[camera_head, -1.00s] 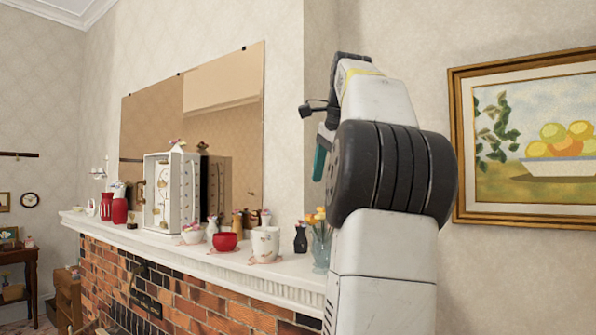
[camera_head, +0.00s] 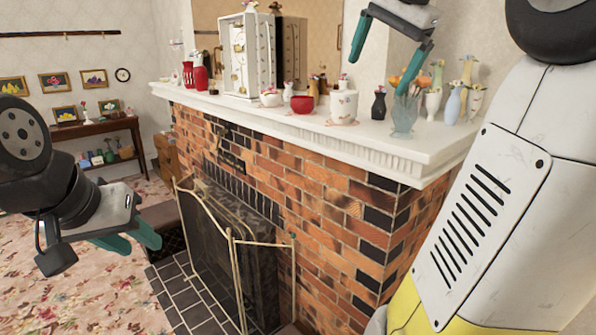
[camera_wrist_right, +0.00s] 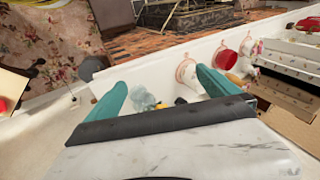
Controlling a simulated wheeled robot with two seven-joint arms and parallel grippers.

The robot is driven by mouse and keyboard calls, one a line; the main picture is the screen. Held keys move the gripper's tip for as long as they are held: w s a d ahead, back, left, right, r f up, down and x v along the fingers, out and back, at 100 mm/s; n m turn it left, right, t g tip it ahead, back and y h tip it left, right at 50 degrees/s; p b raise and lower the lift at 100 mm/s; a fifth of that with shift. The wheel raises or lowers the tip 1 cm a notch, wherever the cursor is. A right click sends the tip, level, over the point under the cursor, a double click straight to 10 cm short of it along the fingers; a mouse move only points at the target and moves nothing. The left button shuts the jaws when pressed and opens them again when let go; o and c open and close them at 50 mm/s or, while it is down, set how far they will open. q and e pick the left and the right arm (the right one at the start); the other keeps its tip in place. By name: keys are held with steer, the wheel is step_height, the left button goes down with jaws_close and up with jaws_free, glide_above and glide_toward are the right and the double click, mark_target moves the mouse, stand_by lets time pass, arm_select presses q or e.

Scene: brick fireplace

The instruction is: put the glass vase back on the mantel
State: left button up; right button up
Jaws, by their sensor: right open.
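A translucent blue-green glass vase (camera_head: 404,120) with orange flowers stands upright on the white mantel (camera_head: 440,142), near its right end. My right gripper (camera_head: 388,60) is open and empty, just above and beside the flowers, its fingers pointing down. I cannot tell whether a finger touches the flowers. My left gripper (camera_head: 132,243) is open and empty at the left, well away from the mantel.
A dark small vase (camera_head: 379,104) stands just left of the glass vase. Several pale vases, one light blue (camera_head: 452,106), crowd its right. A white pot (camera_head: 343,106) and red bowl (camera_head: 302,104) stand further left. A fire screen (camera_head: 215,250) stands before the brick fireplace.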

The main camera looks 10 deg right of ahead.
steer(key=s+a+f+n, duration=0.3)
steer(key=a+f+n, duration=0.1)
steer(key=f, duration=0.4)
steer(key=s+a+f+n+y, duration=0.1)
steer(key=s+a+f+n, duration=0.3)
steer(key=a+f, duration=0.3)
steer(key=s+a+f+n, duration=0.4)
steer(key=a+f, duration=0.2)
steer(key=f, duration=0.3)
steer(key=shift+s+f+n, duration=0.2)
steer(key=shift+n, duration=0.1)
